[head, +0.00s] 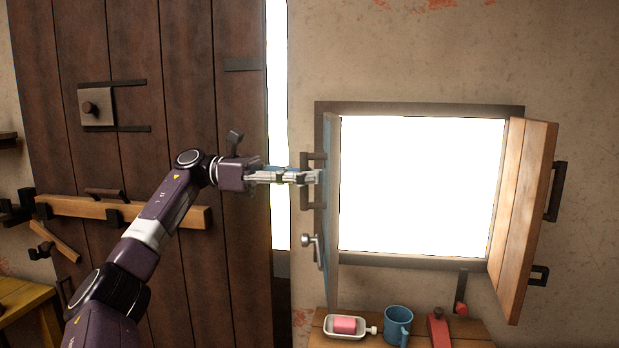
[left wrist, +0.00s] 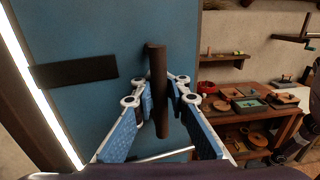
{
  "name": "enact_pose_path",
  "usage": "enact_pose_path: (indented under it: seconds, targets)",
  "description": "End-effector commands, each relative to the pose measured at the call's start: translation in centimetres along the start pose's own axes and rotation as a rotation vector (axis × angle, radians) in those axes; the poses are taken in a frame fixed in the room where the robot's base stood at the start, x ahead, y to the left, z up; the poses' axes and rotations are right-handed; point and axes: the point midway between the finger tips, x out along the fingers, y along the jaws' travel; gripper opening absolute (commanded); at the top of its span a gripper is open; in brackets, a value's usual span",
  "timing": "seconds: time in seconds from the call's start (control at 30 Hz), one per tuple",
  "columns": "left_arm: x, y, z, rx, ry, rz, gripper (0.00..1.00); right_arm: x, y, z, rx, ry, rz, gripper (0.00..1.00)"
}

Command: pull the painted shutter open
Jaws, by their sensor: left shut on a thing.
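The painted shutter (head: 331,215) is a blue panel at the left side of the bright window opening. It stands swung out from the wall, seen almost edge-on in the head view. Its blue face fills much of the left wrist view (left wrist: 110,45). A dark upright bar handle (left wrist: 158,95) stands on that face; it also shows in the head view (head: 305,195). My left gripper (head: 314,177) is shut on this handle, with one finger on each side of it in the left wrist view (left wrist: 160,98). My right gripper is in neither view.
A bare wooden shutter (head: 522,215) stands open at the window's right. Below, a small table (head: 320,338) holds a white dish (head: 345,327), a blue mug (head: 398,323) and a red object (head: 439,331). A dark plank door (head: 190,60) stands left of the window.

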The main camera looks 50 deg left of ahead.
Motion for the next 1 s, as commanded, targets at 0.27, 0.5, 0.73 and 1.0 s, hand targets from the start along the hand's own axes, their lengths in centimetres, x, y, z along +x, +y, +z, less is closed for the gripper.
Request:
enact_pose_path:
  seconds: [0.27,0.5,0.73,1.0]
  targets:
    - [0.0,0.0,0.2,0.002,-0.005,0.002,0.3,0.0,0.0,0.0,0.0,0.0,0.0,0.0]
    - [0.0,0.0,0.1,0.001,-0.003,0.001,0.3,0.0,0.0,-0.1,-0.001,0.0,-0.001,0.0]
    - [-2.2,0.1,0.2,0.001,-0.006,0.004,0.3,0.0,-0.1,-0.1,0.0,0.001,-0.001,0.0]
    - [-6.0,0.1,0.3,0.004,-0.008,0.002,0.3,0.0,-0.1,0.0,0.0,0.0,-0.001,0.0]
